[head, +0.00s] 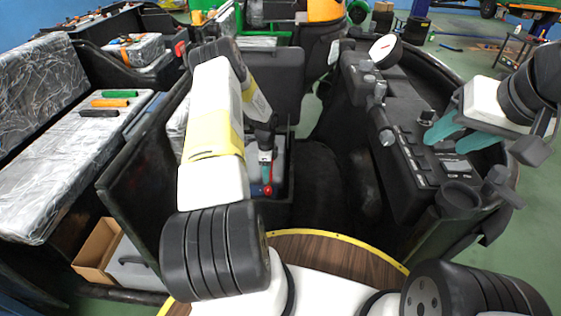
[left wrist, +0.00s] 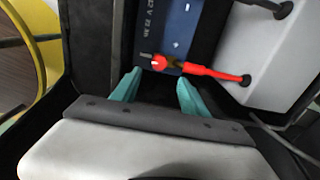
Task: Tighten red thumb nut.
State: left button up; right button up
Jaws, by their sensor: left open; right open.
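The red thumb nut (left wrist: 158,62) sits on the battery's terminal at the end of a red cable lug (left wrist: 205,72). The battery (left wrist: 180,35) is dark blue with white print. My left gripper (left wrist: 160,88) is open, its two teal fingers apart just short of the nut, with nothing between them. In the head view, my left gripper (head: 266,168) reaches down into the compartment close above the red nut (head: 267,190). My right gripper (head: 442,138) is open and empty over the black dashboard panel at the right.
A grey box (left wrist: 255,55) with cable plugs stands beside the battery. The black compartment walls are close around my left gripper. The dashboard (head: 405,150) carries switches and knobs. Green, orange and black rolls (head: 115,94) lie on the wrapped seat (head: 60,185) at the left.

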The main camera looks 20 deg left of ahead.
pick_arm(q)
jog(key=shift+r, duration=1.2)
